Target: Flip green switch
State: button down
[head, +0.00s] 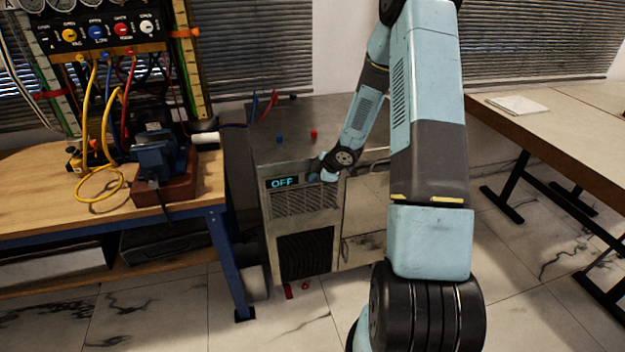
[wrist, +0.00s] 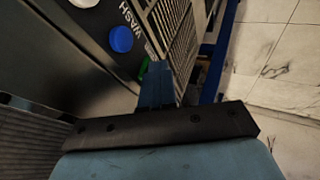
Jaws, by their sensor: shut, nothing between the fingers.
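The green switch (wrist: 144,64) shows in the wrist view as a small green piece on a dark panel, below a blue button (wrist: 121,39) and beside the word WASH. My gripper (wrist: 158,70) is shut and empty, its blue fingertips close to the green switch and partly covering it. I cannot tell whether they touch. In the head view, my arm reaches to the front of a metal machine (head: 355,207) with a lit OFF display (head: 282,182). The green switch cannot be made out there, behind my wrist.
A wooden workbench (head: 60,215) with a blue vise (head: 160,160), cables and a gauge panel (head: 95,30) stands left of the machine. Another table (head: 585,125) with papers (head: 517,104) is at the right. A white knob (wrist: 60,3) is on the panel.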

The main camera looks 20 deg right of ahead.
jog(key=shift+w+r, duration=0.15)
jog(key=shift+r, duration=0.7)
jog(key=s+a+f+v, duration=0.1)
jog(key=s+v, duration=0.1)
jog(key=v, duration=1)
jog(key=shift+s, duration=0.3)
jog(key=shift+d, duration=0.15)
jog(key=shift+w+d+f+h, duration=0.15)
jog(key=shift+d+f, duration=0.05)
jog(key=shift+f, duration=0.4)
jog(key=shift+w+d+f+h, duration=0.15)
jog(key=shift+w+d+f, duration=0.1)
jog(key=shift+f, duration=0.35)
